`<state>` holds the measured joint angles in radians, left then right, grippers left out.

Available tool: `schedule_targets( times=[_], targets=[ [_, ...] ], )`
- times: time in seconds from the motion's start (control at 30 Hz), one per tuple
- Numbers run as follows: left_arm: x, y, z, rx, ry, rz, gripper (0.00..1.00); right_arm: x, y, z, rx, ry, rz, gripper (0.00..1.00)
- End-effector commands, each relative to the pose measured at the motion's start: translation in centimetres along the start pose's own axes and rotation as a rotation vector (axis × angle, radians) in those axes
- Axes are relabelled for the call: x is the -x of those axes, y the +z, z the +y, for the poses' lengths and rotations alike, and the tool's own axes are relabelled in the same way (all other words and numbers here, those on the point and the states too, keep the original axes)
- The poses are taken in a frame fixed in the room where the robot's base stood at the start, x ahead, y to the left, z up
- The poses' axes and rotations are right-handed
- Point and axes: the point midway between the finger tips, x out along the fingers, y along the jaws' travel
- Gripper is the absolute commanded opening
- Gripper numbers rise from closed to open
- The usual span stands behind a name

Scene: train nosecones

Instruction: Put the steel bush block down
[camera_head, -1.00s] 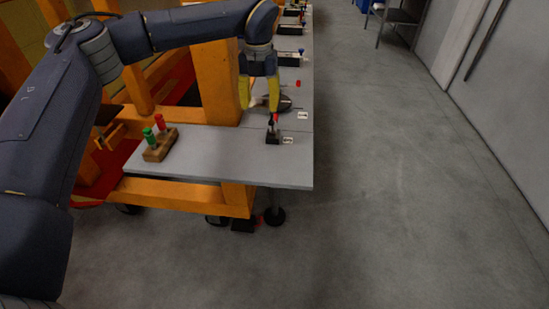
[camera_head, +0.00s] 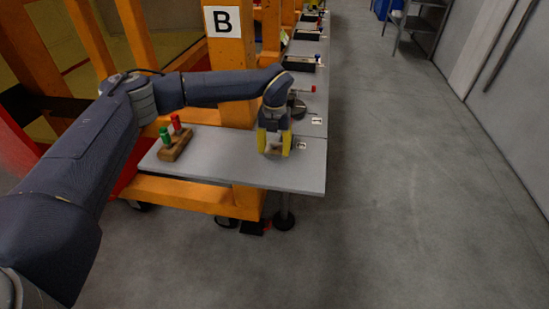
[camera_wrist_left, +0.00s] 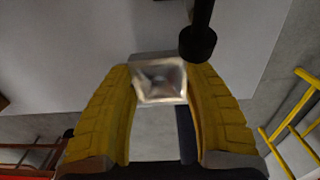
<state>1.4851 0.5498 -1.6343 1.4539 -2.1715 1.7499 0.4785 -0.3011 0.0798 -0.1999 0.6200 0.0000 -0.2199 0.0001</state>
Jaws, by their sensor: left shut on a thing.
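My left gripper (camera_head: 274,149) has yellow fingers and is over the near end of the grey table, beside a small white label (camera_head: 302,146). In the left wrist view its fingers (camera_wrist_left: 160,90) are shut on the steel bush block (camera_wrist_left: 158,78), a shiny, squarish metal piece held between the fingertips. In the head view the block is small and mostly hidden by the fingers. I cannot tell whether it touches the tabletop. My right gripper is not in view.
A wooden block (camera_head: 175,148) with a green and a red peg stands on the table to the left. The grey tabletop (camera_head: 225,160) between is clear. A dark post (camera_wrist_left: 198,42) shows close to the block in the wrist view. Orange frames stand behind.

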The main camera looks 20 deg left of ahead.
Motion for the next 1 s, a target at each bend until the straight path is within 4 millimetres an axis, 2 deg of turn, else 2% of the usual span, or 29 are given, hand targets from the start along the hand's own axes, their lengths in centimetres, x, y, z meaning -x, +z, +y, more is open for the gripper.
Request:
schedule_targets(
  times=[0.17,0.5,0.97,1.0],
  targets=[
    [-0.5,0.0,0.0,0.0,-0.001,0.0,0.05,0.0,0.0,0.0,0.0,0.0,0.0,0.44],
    [-4.1,0.0,0.0,-0.001,-0.001,0.0,0.05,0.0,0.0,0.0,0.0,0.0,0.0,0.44],
    [-4.7,0.0,0.0,-0.001,-0.001,0.0,0.05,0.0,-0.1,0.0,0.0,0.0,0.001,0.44],
    [-4.8,0.0,0.0,-0.001,0.0,0.001,0.57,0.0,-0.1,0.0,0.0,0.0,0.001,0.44]
  ],
)
